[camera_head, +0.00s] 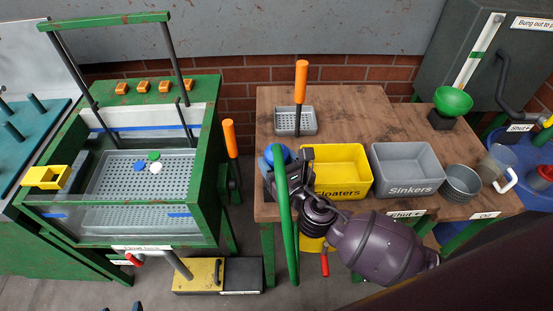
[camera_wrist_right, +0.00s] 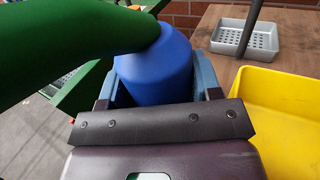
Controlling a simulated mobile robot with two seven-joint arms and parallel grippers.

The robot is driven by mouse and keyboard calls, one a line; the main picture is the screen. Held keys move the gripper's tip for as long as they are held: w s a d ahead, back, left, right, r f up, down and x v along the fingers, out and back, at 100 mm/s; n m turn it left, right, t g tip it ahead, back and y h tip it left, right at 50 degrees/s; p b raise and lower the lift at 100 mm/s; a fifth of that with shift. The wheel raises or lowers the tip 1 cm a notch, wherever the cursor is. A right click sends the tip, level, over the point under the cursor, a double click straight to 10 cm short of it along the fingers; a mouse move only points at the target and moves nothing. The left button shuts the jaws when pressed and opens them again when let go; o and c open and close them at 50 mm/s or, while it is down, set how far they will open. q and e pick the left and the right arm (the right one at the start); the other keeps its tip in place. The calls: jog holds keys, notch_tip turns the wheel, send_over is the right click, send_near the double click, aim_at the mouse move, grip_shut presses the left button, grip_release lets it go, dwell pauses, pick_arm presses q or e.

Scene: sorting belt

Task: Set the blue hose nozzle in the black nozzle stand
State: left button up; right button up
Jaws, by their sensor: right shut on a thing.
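The blue hose nozzle (camera_wrist_right: 155,72) is between the fingers of my right gripper (camera_wrist_right: 157,88), which is shut on it. In the head view the blue nozzle (camera_head: 268,158) shows at the table's left edge, partly hidden by my right gripper (camera_head: 277,160). A green hose (camera_head: 285,225) joins the nozzle and hangs down in front of the table. My left gripper is not in view.
A yellow bin (camera_head: 340,153) is close to the right of my right gripper, with a grey bin (camera_head: 408,150) beyond it. A grey perforated tray (camera_head: 281,127) with an orange-handled tool (camera_head: 301,80) stands behind. The wooden table (camera_head: 365,108) is clear at its back middle.

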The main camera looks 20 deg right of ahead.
dwell(0.3)
jog(key=o, duration=0.9)
jog(key=shift+f, duration=0.1)
jog(key=s, duration=0.3)
jog(key=s+d, duration=0.1)
jog(key=s, duration=0.3)
jog(key=s+d+b, duration=0.1)
jog(key=s, duration=0.2)
jog(key=shift+s, duration=0.3)
